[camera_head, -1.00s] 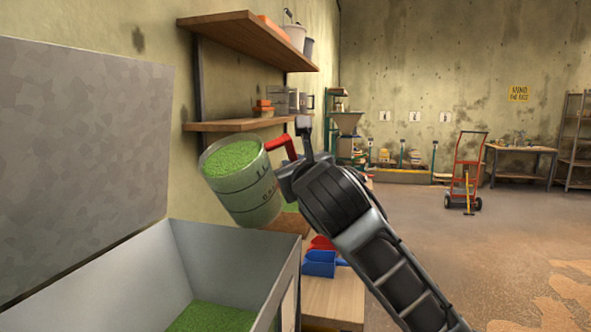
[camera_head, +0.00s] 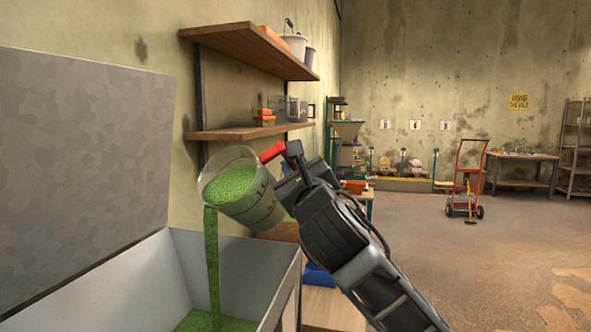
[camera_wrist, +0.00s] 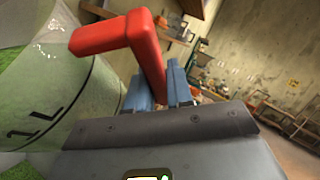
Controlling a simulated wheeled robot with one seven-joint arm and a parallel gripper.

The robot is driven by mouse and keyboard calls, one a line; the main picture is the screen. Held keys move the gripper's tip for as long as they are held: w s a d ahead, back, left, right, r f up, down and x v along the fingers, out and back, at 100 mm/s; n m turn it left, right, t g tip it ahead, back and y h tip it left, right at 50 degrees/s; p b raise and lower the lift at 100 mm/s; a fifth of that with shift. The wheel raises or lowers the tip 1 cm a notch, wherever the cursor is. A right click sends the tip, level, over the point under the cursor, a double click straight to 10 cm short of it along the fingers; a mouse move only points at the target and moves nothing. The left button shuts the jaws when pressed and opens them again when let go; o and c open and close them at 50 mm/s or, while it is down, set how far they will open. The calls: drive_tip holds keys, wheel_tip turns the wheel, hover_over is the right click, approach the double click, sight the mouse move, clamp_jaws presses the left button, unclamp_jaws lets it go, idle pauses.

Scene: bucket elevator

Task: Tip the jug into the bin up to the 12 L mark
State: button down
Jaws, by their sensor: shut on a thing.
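The clear jug (camera_head: 242,190) with a red handle (camera_head: 273,152) is tilted to the left over the grey bin (camera_head: 283,290). Green granules (camera_head: 236,180) fill part of the jug and pour over its lip in a stream (camera_head: 212,255) into the bin. More green granules (camera_head: 215,322) lie in the bin's bottom. My gripper (camera_head: 287,165) is shut on the red handle; the wrist view shows the handle (camera_wrist: 145,50) at the blue-grey fingers and the jug wall (camera_wrist: 65,95) with a "1 L" mark. The 12 L mark cannot be made out.
The bin's raised lid (camera_head: 80,170) stands at the left. Two wooden shelves (camera_head: 245,45) with pots and small boxes hang on the wall behind. A low wooden bench (camera_head: 330,305) stands right of the bin. A red hand truck (camera_head: 468,180) stands on open floor at the right.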

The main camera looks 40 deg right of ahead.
drive_tip(key=shift+s+a+r+n+t, duration=0.2)
drive_tip(key=shift+a+n+t, duration=0.25)
drive_tip(key=shift+n+t, duration=0.4)
drive_tip(key=shift+a+n, duration=0.15)
drive_tip(key=shift+n, duration=0.1)
drive_tip(key=shift+s+a+f+n+t+y+b, duration=0.15)
drive_tip(key=shift+a+n+t+y+b, duration=0.15)
drive_tip(key=shift+n+t+b, duration=0.45)
drive_tip(key=shift+s+a+n+t+y+b, duration=0.25)
drive_tip(key=shift+a+n+b, duration=0.25)
drive_tip(key=shift+b, duration=0.45)
drive_tip(key=shift+s+a+f+n+t+y+b, duration=0.1)
drive_tip(key=shift+a+n+t+y+b, duration=0.3)
drive_tip(key=shift+n+b, duration=0.35)
